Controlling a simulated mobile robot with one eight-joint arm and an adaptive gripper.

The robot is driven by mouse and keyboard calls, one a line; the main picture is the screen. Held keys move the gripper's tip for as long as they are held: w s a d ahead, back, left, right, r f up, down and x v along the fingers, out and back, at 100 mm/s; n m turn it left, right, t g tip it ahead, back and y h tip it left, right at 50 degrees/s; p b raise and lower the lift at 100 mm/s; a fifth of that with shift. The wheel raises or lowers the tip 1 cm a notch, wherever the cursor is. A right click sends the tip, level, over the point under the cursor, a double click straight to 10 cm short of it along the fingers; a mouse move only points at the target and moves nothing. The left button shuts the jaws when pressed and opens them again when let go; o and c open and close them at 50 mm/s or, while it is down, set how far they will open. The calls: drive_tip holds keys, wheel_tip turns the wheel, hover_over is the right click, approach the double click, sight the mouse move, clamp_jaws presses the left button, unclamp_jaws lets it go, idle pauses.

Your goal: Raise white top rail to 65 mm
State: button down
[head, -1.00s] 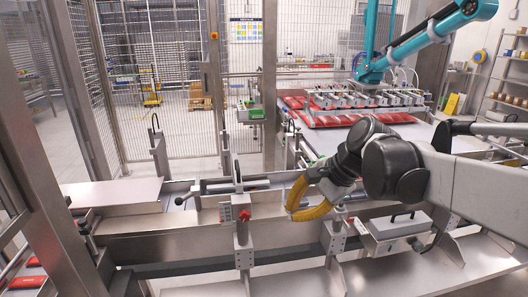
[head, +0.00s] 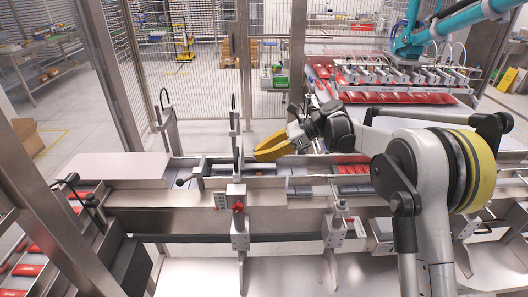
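My gripper (head: 273,150), with yellow fingers, is above the far side of the conveyor channel, just right of an upright post (head: 234,125). The fingers are seen from the side and overlap, so their opening cannot be told. Nothing shows clearly between them. A long pale rail (head: 262,183) runs along the channel below the gripper; I cannot tell for sure that it is the white top rail. A clamp with a red knob (head: 238,207) sits on the near steel wall (head: 290,217). No height scale is readable.
Red packs (head: 352,169) lie in the channel right of the gripper. A teal picker arm (head: 462,18) holds a suction head (head: 400,74) over more red packs at the back right. A steel frame post (head: 45,215) stands at left. A flat pale plate (head: 123,168) covers the left end.

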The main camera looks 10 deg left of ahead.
drive_tip(key=x, duration=0.6)
drive_tip(key=shift+b, duration=0.4)
drive_tip(key=shift+a+f, duration=0.1)
drive_tip(key=shift+a, duration=0.05)
wheel_tip(320, 180, up, 5)
drive_tip(key=shift+w+r+p, duration=0.1)
drive_tip(key=shift+r+p, duration=0.05)
drive_tip(key=shift+p, duration=0.95)
